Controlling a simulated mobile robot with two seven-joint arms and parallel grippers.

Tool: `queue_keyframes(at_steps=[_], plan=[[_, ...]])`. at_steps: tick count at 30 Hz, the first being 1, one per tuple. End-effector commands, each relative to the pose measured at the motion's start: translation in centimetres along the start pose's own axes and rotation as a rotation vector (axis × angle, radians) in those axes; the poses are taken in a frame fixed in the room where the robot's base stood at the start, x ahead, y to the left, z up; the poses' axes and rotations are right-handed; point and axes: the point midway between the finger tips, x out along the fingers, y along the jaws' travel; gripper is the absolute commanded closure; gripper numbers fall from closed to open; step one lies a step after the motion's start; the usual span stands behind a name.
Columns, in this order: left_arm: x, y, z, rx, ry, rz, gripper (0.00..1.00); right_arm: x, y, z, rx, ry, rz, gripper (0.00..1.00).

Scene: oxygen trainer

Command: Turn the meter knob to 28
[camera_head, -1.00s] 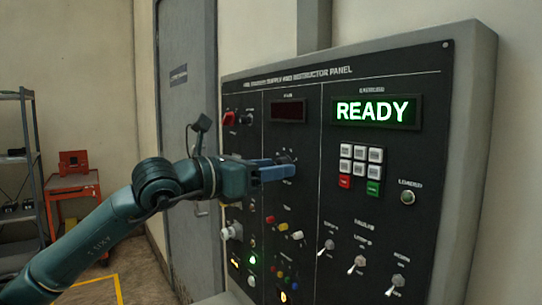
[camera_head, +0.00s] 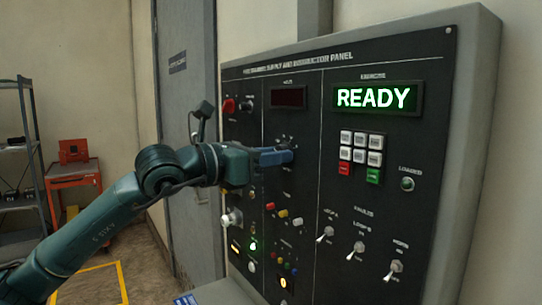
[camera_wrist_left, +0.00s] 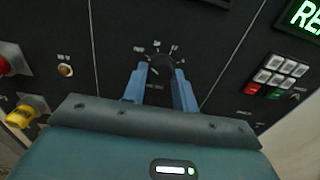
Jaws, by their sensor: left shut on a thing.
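The meter knob (camera_wrist_left: 160,68) is a dark round knob with pale scale marks around its upper side, on the black instructor panel (camera_head: 385,210). My left gripper (camera_head: 288,156) reaches in from the left, its blue fingers at the panel. In the left wrist view the two fingers (camera_wrist_left: 160,85) stand on either side of the knob, shut on it. The numbers on the scale are too blurred to read. In the head view the fingers largely hide the knob. My right gripper is not in view.
A dark red display (camera_head: 288,97) sits above the knob, and a green READY display (camera_head: 376,98) to its right. Coloured knobs (camera_head: 283,213), a white keypad (camera_head: 361,147) and toggle switches (camera_head: 358,250) are nearby. An orange cart (camera_head: 73,172) stands at left.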

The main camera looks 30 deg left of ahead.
Motion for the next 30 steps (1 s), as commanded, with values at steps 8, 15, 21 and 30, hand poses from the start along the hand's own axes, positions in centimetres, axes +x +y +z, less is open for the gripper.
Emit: queue_keyframes(at_steps=[8,15,21,30], plan=[[0.0,0.0,-0.2,0.064,0.001,-0.002,0.95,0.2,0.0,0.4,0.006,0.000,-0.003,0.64],[0.0,0.0,-0.2,0.227,0.001,-0.002,0.95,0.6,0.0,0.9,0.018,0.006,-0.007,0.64],[0.0,0.0,-0.3,0.388,0.003,-0.002,0.95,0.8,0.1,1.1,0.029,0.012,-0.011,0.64],[0.0,0.0,-0.2,0.587,0.004,-0.004,0.95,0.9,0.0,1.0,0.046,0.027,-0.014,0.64]])
